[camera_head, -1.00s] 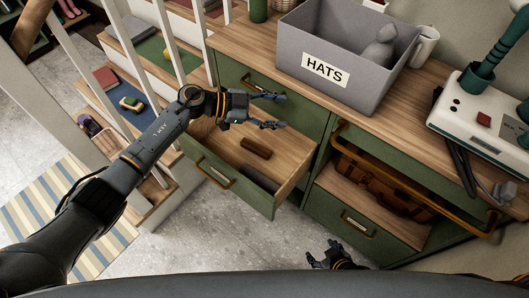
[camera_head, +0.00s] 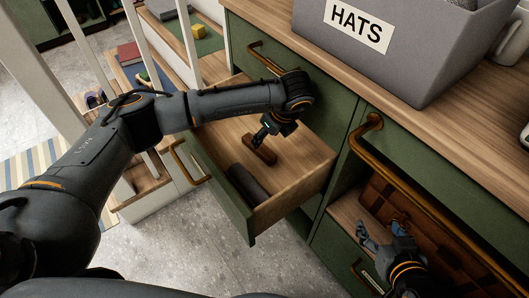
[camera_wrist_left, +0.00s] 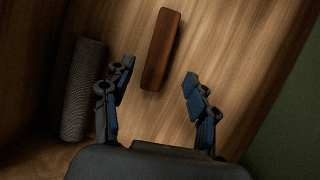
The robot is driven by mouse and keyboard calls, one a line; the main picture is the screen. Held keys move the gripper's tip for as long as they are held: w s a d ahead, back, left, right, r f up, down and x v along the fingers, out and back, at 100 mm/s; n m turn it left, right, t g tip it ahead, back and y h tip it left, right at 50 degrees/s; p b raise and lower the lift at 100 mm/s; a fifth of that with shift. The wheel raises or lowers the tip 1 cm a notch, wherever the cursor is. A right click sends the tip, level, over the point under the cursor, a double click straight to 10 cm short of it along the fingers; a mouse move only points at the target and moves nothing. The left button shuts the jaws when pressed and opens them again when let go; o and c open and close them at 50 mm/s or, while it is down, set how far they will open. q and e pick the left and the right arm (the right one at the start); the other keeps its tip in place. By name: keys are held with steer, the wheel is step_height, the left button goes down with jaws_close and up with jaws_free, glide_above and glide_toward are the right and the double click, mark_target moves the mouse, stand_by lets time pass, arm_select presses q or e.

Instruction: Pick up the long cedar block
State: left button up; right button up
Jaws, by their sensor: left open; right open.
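The long cedar block (camera_head: 259,149) is a reddish-brown bar lying flat in the open drawer (camera_head: 302,189). In the left wrist view the block (camera_wrist_left: 161,50) lies ahead of the fingertips, in line with the gap between them. My left gripper (camera_head: 264,134) points down into the drawer over the block, partly covering it in the head view. In the left wrist view the left gripper (camera_wrist_left: 158,84) is open and nothing is between its fingers except perhaps the block's near end. My right gripper (camera_head: 383,232) is open and empty at the lower right, in front of the lower cabinet.
A dark grey roll-like object (camera_head: 249,184) lies in the drawer beside the block; it also shows in the wrist view (camera_wrist_left: 83,90). A grey HATS bin (camera_head: 420,50) stands on the wooden top. A brown checked case (camera_head: 395,200) sits in the open compartment.

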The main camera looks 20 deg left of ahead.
mark_target(261, 148)
arm_select(q)
steer(key=shift+x, duration=1.05)
steer(key=b+x, duration=0.1)
steer(key=x, duration=0.3)
steer(key=shift+d+f+b, duration=0.1)
steer(key=shift+f+b, duration=0.2)
steer(key=shift+b, duration=0.1)
steer(key=shift+f, duration=0.15)
arm_select(e)
steer(key=w+a+r+t+y, duration=0.1)
steer(key=w+r+t, duration=0.3)
steer(key=r, duration=0.4)
steer(key=shift+w+a+t+y, duration=0.3)
steer(key=shift+a+t, duration=0.45)
steer(key=shift+t, duration=0.05)
arm_select(q)
steer(key=shift+c, duration=0.4)
jaws_close()
steer(key=shift+r, duration=0.2)
arm_select(e)
steer(key=shift+f, duration=0.15)
